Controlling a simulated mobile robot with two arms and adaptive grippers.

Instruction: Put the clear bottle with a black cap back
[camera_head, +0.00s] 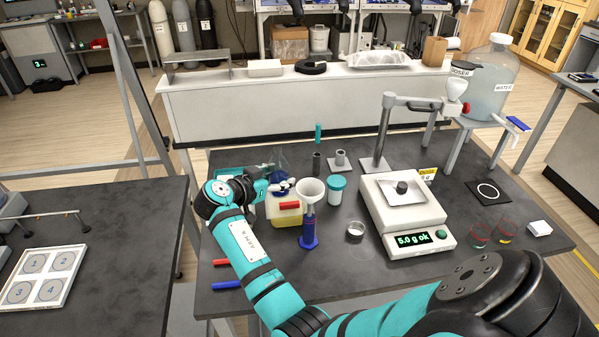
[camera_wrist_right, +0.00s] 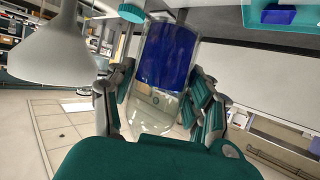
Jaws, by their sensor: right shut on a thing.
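My right gripper (camera_head: 279,187) is at the back left of the dark bench, beside a yellowish container (camera_head: 284,213) and a white funnel (camera_head: 311,190). In the right wrist view its jaws (camera_wrist_right: 163,100) are shut around a clear bottle (camera_wrist_right: 152,118) with a broad dark blue band. My left gripper is in neither view.
A jar with a teal lid (camera_head: 337,190), a balance (camera_head: 404,213) and a small dish (camera_head: 355,230) stand close by on the right. A dark pad with a white ring (camera_head: 487,191) lies bare at the bench's right. Glass beakers (camera_head: 480,234) stand in front of it.

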